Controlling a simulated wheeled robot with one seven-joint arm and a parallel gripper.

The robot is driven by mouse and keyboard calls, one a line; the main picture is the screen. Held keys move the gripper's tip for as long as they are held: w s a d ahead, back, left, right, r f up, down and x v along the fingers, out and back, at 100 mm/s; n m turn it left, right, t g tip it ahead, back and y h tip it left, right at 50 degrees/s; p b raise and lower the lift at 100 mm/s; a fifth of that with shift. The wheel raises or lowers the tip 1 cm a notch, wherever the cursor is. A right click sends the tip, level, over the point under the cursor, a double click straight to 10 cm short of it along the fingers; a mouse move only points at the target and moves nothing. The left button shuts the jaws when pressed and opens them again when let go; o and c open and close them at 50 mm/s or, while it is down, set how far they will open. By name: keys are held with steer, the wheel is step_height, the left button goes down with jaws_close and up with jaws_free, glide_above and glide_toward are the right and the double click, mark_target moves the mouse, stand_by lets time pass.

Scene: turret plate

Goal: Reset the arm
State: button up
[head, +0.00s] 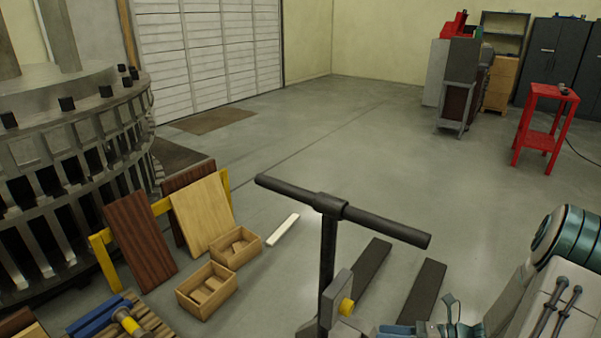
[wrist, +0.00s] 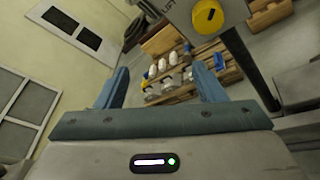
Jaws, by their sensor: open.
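My gripper (wrist: 161,70) shows in the wrist view with its two blue fingers spread apart and nothing between them. Beyond the fingers, wooden pallets (wrist: 172,92) with several white and blue items lie lower down, apart from the fingers. Part of my arm (head: 567,240) shows at the lower right of the head view, folded close to the camera. Whether the blue-grey parts at the bottom edge of the head view belong to my gripper, I cannot tell.
A black T-shaped handle (head: 328,255) on a post stands close in front, with dark forks (head: 422,290) on the floor. Wooden boxes (head: 207,290), leaning boards (head: 138,240) and a large round metal structure (head: 60,150) are left. A red stand (head: 545,120) is far right. The middle floor is clear.

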steer(key=s+a+r+n+h, duration=0.2)
steer(key=s+r+n+h, duration=0.2)
steer(key=n, duration=0.6)
steer(key=s+a+r+n+g+h, duration=0.1)
steer(key=s+a+r+n+h, duration=0.1)
steer(key=r+n+h, duration=0.4)
steer(key=s+a+r+n+h, duration=0.2)
steer(key=s+r+n+h, duration=0.3)
steer(key=n, duration=0.9)
steer(key=shift+s+a+r+g, duration=0.2)
steer(key=shift+s+r+g, duration=0.2)
steer(key=shift+r, duration=1.25)
